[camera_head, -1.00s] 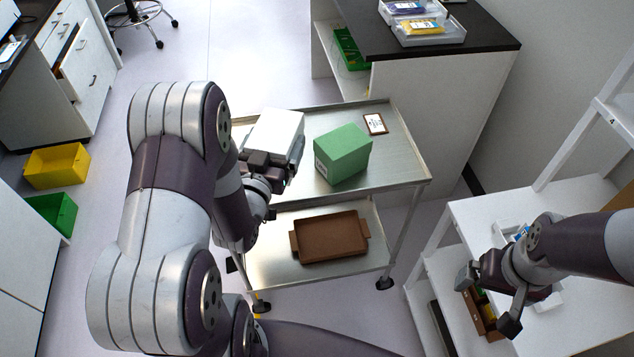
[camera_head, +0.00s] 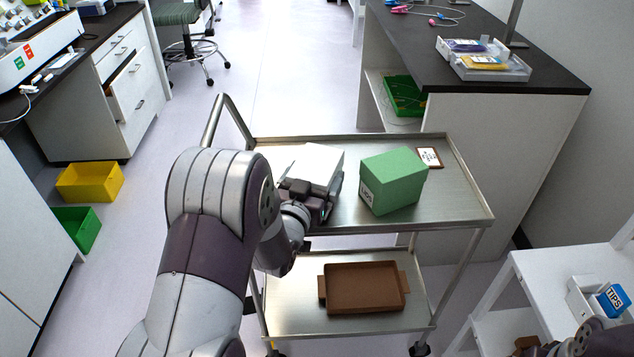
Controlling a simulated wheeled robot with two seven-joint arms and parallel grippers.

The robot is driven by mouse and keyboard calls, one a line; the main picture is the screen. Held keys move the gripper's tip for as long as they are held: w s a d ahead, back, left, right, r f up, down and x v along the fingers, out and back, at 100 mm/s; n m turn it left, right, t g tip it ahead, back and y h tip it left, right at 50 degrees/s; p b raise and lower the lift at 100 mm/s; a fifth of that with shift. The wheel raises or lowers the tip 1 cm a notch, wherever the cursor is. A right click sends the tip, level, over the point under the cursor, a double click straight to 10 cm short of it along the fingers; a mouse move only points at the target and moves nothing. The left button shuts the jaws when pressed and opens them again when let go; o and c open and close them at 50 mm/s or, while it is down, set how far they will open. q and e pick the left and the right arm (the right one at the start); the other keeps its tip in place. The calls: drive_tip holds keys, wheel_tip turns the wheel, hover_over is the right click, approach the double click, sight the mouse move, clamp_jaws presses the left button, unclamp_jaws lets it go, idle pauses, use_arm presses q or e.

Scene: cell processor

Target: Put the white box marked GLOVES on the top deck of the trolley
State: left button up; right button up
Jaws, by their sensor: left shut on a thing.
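A white box (camera_head: 319,165) is at the left part of the trolley's metal top deck (camera_head: 447,204), beside a green box (camera_head: 396,181). Its marking does not show from here. My left gripper (camera_head: 313,192) is shut on the white box at its near side. Whether the box rests on the deck or hangs just above it I cannot tell. My right gripper is out of view; only part of my right arm shows at the bottom right corner.
A framed card (camera_head: 429,157) lies at the deck's far right. A brown tray (camera_head: 364,288) sits on the lower deck. A dark-topped counter (camera_head: 530,78) stands behind the trolley. A white shelf unit (camera_head: 548,268) with a TIPS box (camera_head: 612,300) is at right.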

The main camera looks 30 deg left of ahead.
use_arm(q)
drive_tip(key=shift+w+f, duration=0.65)
drive_tip(key=shift+f, duration=0.05)
drive_tip(key=shift+s+r, duration=0.1)
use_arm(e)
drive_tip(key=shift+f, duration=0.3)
use_arm(q)
drive_tip(key=o, duration=1.1)
drive_tip(key=shift+r, duration=0.1)
drive_tip(key=s, duration=0.4)
drive_tip(key=s+d, duration=0.1)
drive_tip(key=s, duration=0.3)
drive_tip(key=s+p, duration=0.1)
drive_tip(key=s, duration=0.3)
drive_tip(key=shift+d, duration=0.4)
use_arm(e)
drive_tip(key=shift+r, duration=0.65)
use_arm(q)
drive_tip(key=shift+w, duration=0.1)
